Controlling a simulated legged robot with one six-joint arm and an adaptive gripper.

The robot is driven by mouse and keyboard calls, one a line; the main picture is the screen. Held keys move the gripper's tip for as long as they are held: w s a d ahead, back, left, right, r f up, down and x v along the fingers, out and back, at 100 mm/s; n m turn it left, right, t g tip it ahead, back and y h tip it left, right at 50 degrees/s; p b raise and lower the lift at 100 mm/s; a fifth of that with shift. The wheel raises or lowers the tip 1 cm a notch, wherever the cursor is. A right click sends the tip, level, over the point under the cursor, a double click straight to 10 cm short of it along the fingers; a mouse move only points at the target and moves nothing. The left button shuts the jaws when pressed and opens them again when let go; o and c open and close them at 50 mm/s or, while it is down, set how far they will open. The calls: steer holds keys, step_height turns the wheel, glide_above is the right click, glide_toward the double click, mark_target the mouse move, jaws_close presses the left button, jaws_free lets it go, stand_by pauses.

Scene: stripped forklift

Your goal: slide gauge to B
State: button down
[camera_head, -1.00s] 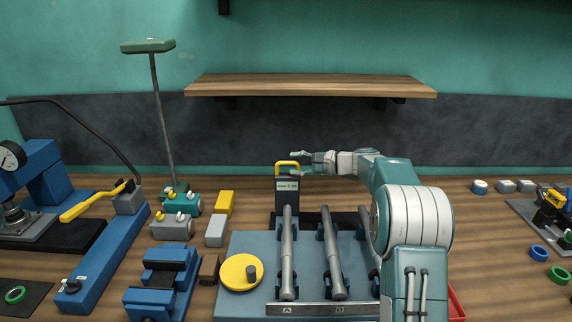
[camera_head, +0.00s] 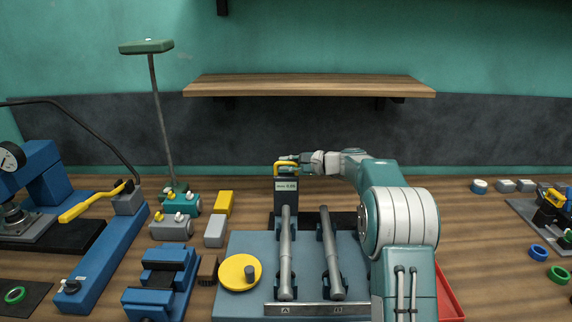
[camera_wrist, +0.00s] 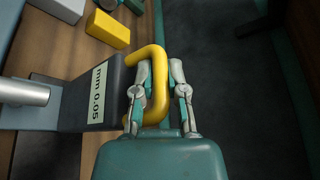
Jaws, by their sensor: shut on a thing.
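The gauge (camera_head: 286,198) is an upright dark block with a pale "mm 0.05" label and a yellow handle on top. It stands at the back end of the left grey rod (camera_head: 285,250), in line with mark A on the front strip (camera_head: 318,310). Mark B is to the right, in front of the right rod (camera_head: 331,255). My gripper (camera_head: 287,162) is shut on the gauge's yellow handle. In the wrist view the fingers (camera_wrist: 160,72) close on the handle (camera_wrist: 156,100), and the label (camera_wrist: 97,93) faces left.
The rods lie on a grey-blue plate (camera_head: 245,302) with a yellow disc (camera_head: 236,276) at its left. Blue blocks (camera_head: 160,280) and small grey and yellow blocks stand further left. A wooden shelf (camera_head: 310,86) hangs above. A red tray (camera_head: 449,295) is partly hidden behind my arm.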

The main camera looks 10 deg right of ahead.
steer(key=s+d, duration=0.2)
steer(key=d, duration=0.8)
steer(key=shift+d, duration=0.4)
steer(key=shift+a, duration=0.1)
steer(key=c, duration=0.7)
jaws_free()
steer(key=shift+s+a, duration=0.1)
steer(key=shift+o, duration=0.2)
steer(key=v, duration=1.2)
steer(key=shift+f, duration=0.15)
